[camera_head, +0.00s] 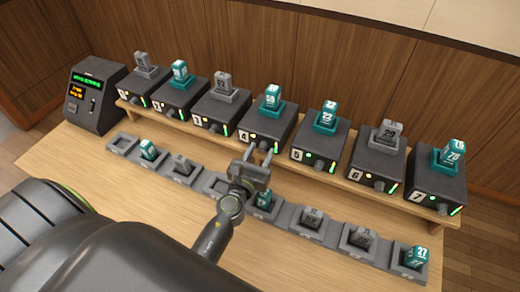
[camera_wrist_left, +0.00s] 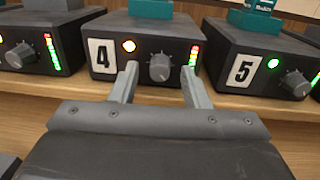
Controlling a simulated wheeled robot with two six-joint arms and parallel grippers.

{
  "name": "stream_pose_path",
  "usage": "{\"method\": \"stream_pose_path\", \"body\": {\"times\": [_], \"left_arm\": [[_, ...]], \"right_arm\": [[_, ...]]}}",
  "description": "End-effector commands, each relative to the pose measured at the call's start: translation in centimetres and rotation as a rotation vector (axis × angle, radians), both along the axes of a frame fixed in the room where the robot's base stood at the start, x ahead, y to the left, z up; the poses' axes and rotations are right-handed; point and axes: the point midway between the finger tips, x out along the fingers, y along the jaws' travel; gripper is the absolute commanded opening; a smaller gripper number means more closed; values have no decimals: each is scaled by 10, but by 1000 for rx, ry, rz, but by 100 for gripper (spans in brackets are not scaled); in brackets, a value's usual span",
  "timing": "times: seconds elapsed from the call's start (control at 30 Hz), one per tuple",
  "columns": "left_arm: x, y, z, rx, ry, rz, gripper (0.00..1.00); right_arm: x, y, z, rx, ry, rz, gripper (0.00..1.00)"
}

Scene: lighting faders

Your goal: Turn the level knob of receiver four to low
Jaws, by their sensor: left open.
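Receiver four (camera_head: 268,128) is a dark box on the raised shelf, with a teal block in its top. My left gripper (camera_head: 260,158) is open in front of receiver four. In the left wrist view its two fingers (camera_wrist_left: 160,85) stand on either side of the knob, apart from it as far as I can see. In the head view the gripper partly hides the knob. My right gripper is not in view.
Receiver three (camera_head: 222,117) and receiver five (camera_head: 320,144) flank receiver four. Other numbered receivers line the shelf. A row of grey docks with teal and grey blocks (camera_head: 312,218) lies in front, below the arm. A console with a screen (camera_head: 92,92) stands at left.

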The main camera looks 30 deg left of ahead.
Motion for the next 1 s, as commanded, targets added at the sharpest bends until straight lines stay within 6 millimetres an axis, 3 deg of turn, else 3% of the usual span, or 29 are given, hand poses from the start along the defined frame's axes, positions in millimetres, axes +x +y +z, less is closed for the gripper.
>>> {"method": "stream_pose_path", "body": {"times": [0.1,0.43,0.73,1.0], "left_arm": [[0,0,0,0,0,0,42],[0,0,0,0,0,0,0],[0,0,0,-32,-2,0,0],[0,0,1,-186,-11,0,0]], "right_arm": [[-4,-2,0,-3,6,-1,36],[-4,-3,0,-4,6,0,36],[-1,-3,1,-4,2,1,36],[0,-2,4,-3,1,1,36]]}}
